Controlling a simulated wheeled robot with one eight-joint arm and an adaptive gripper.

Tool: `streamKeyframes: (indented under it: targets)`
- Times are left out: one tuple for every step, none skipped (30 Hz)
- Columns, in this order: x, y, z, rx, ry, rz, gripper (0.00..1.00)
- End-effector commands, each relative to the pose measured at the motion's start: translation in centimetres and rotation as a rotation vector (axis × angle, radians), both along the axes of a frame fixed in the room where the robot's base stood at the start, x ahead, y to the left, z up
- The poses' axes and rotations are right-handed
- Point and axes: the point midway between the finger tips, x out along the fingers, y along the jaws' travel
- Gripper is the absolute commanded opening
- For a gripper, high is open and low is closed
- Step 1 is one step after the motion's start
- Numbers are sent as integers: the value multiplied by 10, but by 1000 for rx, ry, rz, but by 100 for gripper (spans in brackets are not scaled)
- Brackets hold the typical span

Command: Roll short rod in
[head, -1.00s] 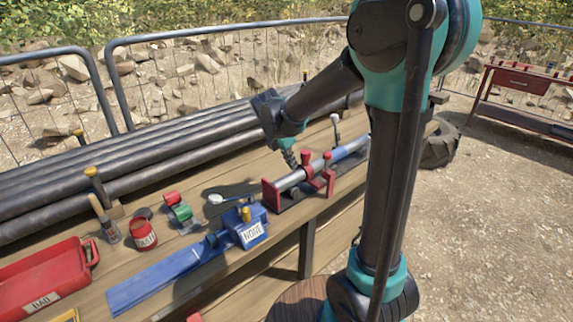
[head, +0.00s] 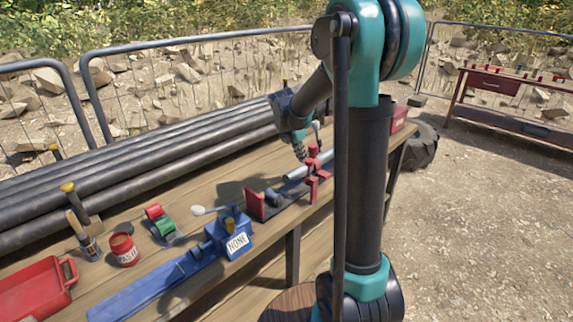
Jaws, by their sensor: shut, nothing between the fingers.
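A red stand (head: 255,206) on a dark base stands on the wooden bench, with red posts (head: 312,176) farther right. A pale grey rod (head: 296,173) lies between the end plate and the posts, its near end apart from the plate. A short dark cylinder (head: 273,197) lies lower, in front of the rod and near the plate. I cannot tell which is the short rod. My gripper (head: 301,157) points down just above the rod by the posts. It is shut and empty. Whether it touches the rod is too small to tell. My arm hides what lies farther right.
A blue box marked NONE (head: 230,237) and a long blue trough (head: 150,293) lie in front. A red paste tin (head: 123,249), a green-and-red roll (head: 160,219) and a red tray (head: 36,291) are left. Long dark pipes (head: 150,160) line the back.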

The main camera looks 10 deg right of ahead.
Motion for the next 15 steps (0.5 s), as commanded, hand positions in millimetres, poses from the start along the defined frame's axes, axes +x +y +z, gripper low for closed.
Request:
streamKeyframes:
  targets:
    - [8,-12,0,0,-1,-5,0]
    - [12,-17,0,0,-2,-5,0]
    - [18,-24,0,0,-2,-4,0]
    - [21,-29,0,0,-2,-4,0]
    - [24,-33,0,0,0,-4,0]
    - [28,-38,0,0,0,-2,0]
    - [30,-42,0,0,0,-3,0]
    - [33,-45,0,0,0,-3,0]
    - [35,-49,0,0,-1,-2,0]
    - [37,-51,0,-1,-1,-1,0]
    - [39,-53,0,-1,-1,0,0]
    - [40,-55,0,-1,-1,0,0]
    - [41,-56,0,0,-1,0,0]
    - [42,-57,0,0,-1,0,0]
    - [42,-58,0,0,-1,0,0]
